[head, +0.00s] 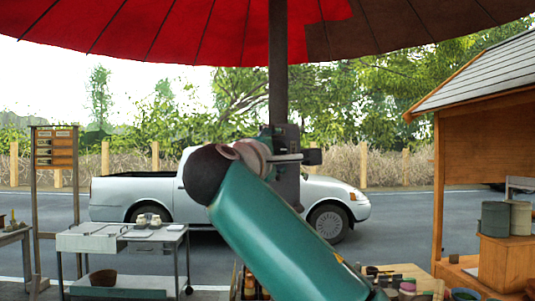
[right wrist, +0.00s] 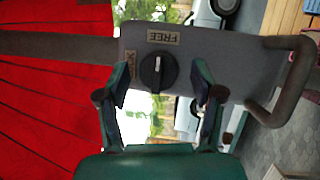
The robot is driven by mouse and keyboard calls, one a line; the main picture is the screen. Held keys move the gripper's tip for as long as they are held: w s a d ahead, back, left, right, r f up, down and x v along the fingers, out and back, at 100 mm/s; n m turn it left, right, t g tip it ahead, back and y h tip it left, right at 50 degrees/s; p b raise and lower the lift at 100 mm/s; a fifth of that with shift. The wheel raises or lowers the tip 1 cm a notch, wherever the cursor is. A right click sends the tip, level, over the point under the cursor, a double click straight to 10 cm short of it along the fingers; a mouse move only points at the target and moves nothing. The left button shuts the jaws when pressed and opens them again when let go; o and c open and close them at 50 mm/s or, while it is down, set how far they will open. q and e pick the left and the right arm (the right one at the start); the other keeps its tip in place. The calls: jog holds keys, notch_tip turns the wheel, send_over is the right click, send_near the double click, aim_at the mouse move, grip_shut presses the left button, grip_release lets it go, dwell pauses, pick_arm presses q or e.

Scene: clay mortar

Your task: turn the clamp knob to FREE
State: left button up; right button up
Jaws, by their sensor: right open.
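The round black clamp knob (right wrist: 158,71) sits on the grey clamp plate (right wrist: 215,55) in the right wrist view. A pale mark on its ridge points up in the picture, toward the FREE label (right wrist: 163,38). A second label (right wrist: 130,64) lies left of the knob, partly hidden by a finger. My right gripper (right wrist: 161,82) is open, one finger on each side of the knob with gaps showing. In the head view it is at the pole (head: 278,90), and my green forearm hides much of the clamp. My left gripper is out of view.
A bar handle (right wrist: 290,85) sticks out from the clamp's right side in the right wrist view. The red umbrella (head: 180,25) spreads overhead. A pickup (head: 130,195), a metal cart (head: 100,240) and a wooden stall (head: 490,130) stand around.

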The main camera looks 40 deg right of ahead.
jog(key=v, duration=1.2)
jog(key=shift+f, duration=0.15)
